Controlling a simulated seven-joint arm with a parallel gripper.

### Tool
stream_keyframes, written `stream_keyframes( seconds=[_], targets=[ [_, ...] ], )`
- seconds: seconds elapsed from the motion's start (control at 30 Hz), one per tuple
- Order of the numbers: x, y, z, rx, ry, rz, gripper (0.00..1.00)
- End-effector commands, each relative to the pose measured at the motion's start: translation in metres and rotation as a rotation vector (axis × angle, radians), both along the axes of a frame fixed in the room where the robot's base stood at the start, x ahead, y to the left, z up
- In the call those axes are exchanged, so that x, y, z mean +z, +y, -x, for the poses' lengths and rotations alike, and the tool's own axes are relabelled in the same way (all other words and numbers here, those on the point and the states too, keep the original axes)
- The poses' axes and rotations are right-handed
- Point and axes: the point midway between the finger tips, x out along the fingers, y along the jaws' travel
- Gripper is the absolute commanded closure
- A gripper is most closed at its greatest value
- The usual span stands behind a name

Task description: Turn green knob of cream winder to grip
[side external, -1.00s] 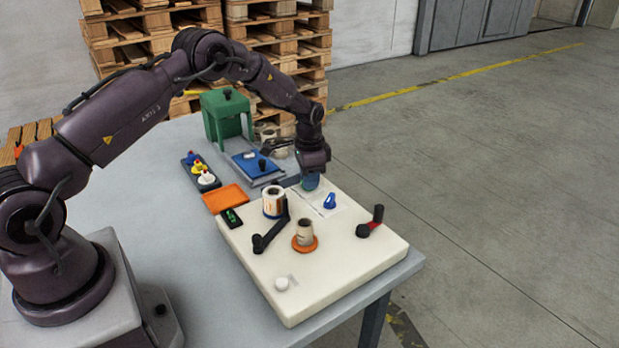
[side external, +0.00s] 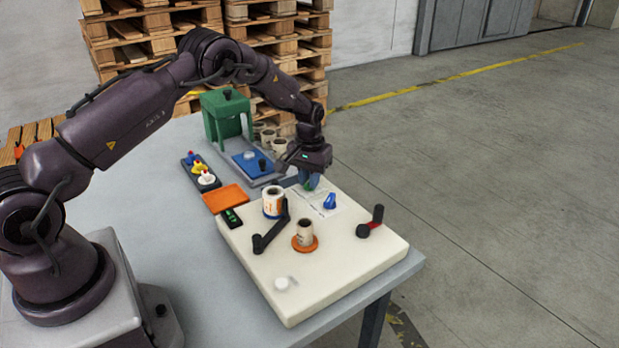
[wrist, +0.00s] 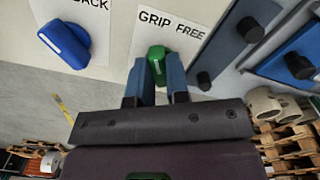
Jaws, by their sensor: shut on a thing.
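The cream winder (side external: 370,262) lies on the table. Its green knob (wrist: 156,55) is at the far end, by a white label (wrist: 170,27) reading GRIP and FREE. My gripper (wrist: 157,72) is shut on the green knob, one blue finger on each side. The knob's top shows between the fingers, near the space below GRIP and FREE; its lower part is hidden. In the side view my gripper (side external: 310,183) covers most of the knob. Which mark the knob points to is hard to tell.
A blue knob (side external: 330,201) sits beside the green one on the winder. A black crank arm (side external: 270,232), paper rolls (side external: 273,202) and a red-and-black crank (side external: 371,222) stand nearer. A blue-topped device (side external: 256,164) and green stand (side external: 226,115) are close behind my gripper.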

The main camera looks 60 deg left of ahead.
Motion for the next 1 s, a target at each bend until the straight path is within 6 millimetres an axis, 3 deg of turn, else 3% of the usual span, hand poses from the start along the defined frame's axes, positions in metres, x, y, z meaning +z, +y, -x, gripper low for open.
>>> stream_keyframes(
  seconds=[0.3,0.8,0.83,0.9,0.93,1.0],
  targets=[
    [0.0013,-0.0001,0.0005,0.105,0.004,0.001,1.0],
    [0.0014,-0.0001,0.0005,0.126,0.003,0.002,1.0],
    [0.0014,-0.0001,0.0005,0.126,0.003,0.002,0.79],
    [0.0013,0.0,0.0004,0.125,0.003,0.002,0.63],
    [0.0011,0.0,0.0004,0.124,0.003,0.002,0.58],
    [0.0009,0.0,0.0004,0.123,0.002,0.001,0.58]
  ],
)
